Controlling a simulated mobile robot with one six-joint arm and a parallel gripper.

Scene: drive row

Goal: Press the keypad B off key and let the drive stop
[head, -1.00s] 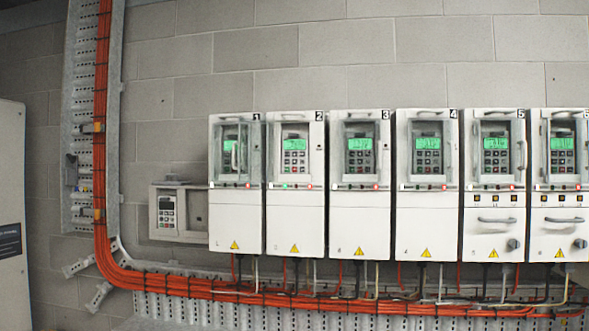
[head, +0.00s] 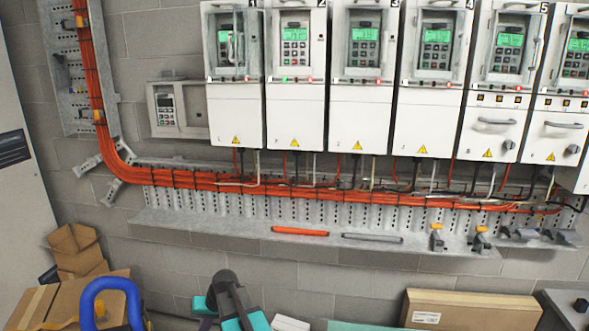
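A row of white drives hangs on the block wall, with numbers 1 to 5 visible. Each has a keypad with a lit green display. Drive 1's keypad (head: 230,45) is partly behind a clear cover with a handle. Drive 2's keypad (head: 294,42) shows a green light below it; red lights show on several others. Keypads also show on drive 3 (head: 363,46), drive 4 (head: 435,48) and drive 5 (head: 508,53). A separate grey box with a keypad (head: 165,107) is mounted left of drive 1. I cannot read a letter B.
Orange cables (head: 300,190) run above a metal ledge (head: 200,222) holding an orange bar (head: 300,231) and a grey bar (head: 372,238).

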